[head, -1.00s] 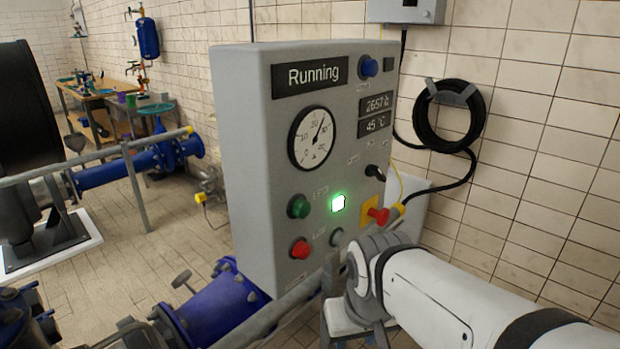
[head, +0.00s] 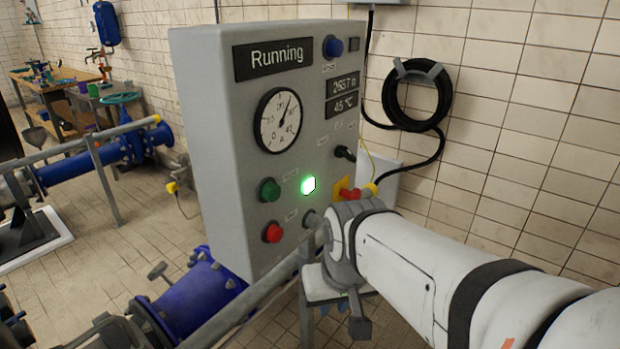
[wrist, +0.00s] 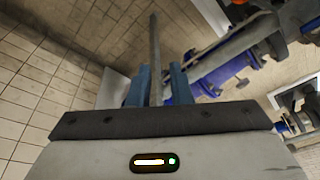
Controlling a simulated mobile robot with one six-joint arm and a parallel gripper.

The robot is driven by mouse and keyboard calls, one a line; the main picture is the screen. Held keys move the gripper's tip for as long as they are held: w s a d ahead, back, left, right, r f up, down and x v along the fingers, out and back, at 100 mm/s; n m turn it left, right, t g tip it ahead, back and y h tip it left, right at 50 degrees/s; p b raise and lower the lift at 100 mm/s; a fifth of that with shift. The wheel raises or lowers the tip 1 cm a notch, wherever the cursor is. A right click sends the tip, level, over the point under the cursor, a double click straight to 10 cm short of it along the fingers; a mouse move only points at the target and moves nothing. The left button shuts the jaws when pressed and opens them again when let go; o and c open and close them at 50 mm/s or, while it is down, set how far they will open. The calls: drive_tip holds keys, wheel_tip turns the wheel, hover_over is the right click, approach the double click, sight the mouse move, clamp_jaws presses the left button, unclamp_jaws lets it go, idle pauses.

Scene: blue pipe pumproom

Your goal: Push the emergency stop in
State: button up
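The emergency stop, a red knob (head: 350,194) on a yellow plate (head: 341,187), sits low on the right side of the grey control panel (head: 205,150). My arm's wrist part is just below it in the head view and partly crowds it. My gripper (wrist: 160,85) shows two blue fingers in the wrist view, apart with a gap between them and nothing held. A grey bar shows beyond that gap. In the head view my gripper is largely hidden behind the wrist. The emergency stop is not seen in the wrist view. The panel display reads "Running".
A grey handrail (head: 265,285) with a yellow end (head: 370,189) runs in front of the panel. Green (head: 269,190) and red (head: 272,232) buttons and a lit green lamp (head: 308,185) are nearby. A blue pipe (head: 200,295) lies below. A black hose coil (head: 417,95) hangs right.

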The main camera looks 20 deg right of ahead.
drive_tip(key=w+d+r+m, duration=0.1)
drive_tip(key=d+r, duration=0.1)
drive_tip(key=w+d+r+m+t, duration=0.1)
drive_tip(key=w+r+m, duration=0.1)
drive_tip(key=r, duration=0.1)
drive_tip(key=w+d+r+m+p, duration=0.1)
drive_tip(key=w+d+r+m, duration=0.1)
drive_tip(key=shift+w+d+r+t, duration=0.15)
drive_tip(key=shift+d+t, duration=0.2)
drive_tip(key=shift+t, duration=0.05)
clamp_jaws()
drive_tip(key=w+d+r+m+t, duration=0.1)
drive_tip(key=d+r+m, duration=0.1)
drive_tip(key=d+r, duration=0.2)
drive_tip(key=w+d+r+m+t+h+p, duration=0.1)
drive_tip(key=w+d+r+m, duration=0.1)
drive_tip(key=d+r+m, duration=0.1)
drive_tip(key=shift+w+d+r, duration=0.25)
drive_tip(key=shift+d+r, duration=0.45)
drive_tip(key=shift+d, duration=0.15)
